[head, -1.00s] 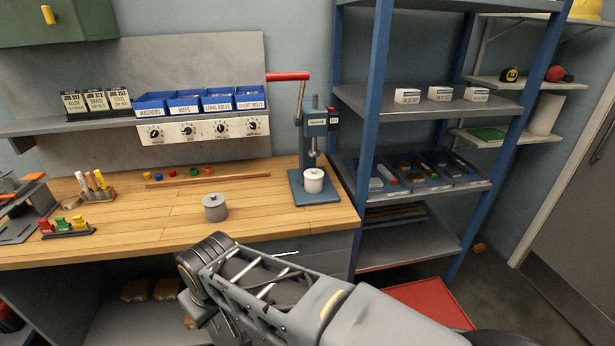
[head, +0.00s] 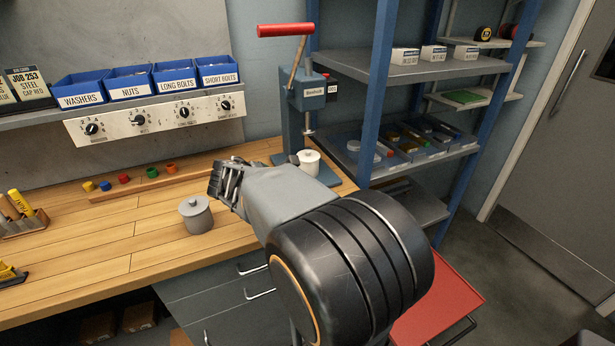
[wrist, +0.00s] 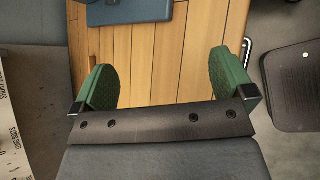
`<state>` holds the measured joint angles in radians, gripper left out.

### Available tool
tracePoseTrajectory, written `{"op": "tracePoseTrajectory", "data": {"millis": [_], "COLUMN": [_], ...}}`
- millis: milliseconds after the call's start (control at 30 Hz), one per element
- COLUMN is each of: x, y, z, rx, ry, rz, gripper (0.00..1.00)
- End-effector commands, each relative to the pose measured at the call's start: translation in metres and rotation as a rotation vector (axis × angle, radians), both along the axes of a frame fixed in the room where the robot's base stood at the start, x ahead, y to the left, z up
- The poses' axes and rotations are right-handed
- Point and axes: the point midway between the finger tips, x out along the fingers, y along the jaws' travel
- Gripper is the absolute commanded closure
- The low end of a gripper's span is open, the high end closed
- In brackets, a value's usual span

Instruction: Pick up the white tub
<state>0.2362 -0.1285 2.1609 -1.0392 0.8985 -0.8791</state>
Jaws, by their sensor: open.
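My forearm partly covers that base in the head view. My gripper (wrist: 164,78) is open, its green pads apart with nothing between them but bench top behind. In the head view my arm's far end is left of the white tub, apart from it in the picture. The tub is not visible in the wrist view, where part of the blue base (wrist: 130,11) shows at the top edge.
A similar grey tub (head: 197,215) stands on the wooden bench (head: 110,240), left of my arm's end. Blue bins (head: 150,82) sit on a shelf behind. A blue-post rack (head: 380,80) stands right of the press. Bench wood in front of the grey tub is clear.

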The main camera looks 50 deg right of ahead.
Motion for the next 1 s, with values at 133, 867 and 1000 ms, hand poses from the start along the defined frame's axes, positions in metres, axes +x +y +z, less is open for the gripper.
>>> {"op": "tracePoseTrajectory", "data": {"millis": [133,867,1000], "x": [0.022,0.059,0.061], "y": [-0.044,-0.143,-0.148], "z": [-0.005,-0.030,-0.031], "rx": [-0.229,-0.407,-0.408], "ry": [0.231,0.427,0.425], "rz": [0.155,0.278,0.279], "gripper": [0.00,0.00,0.00]}}
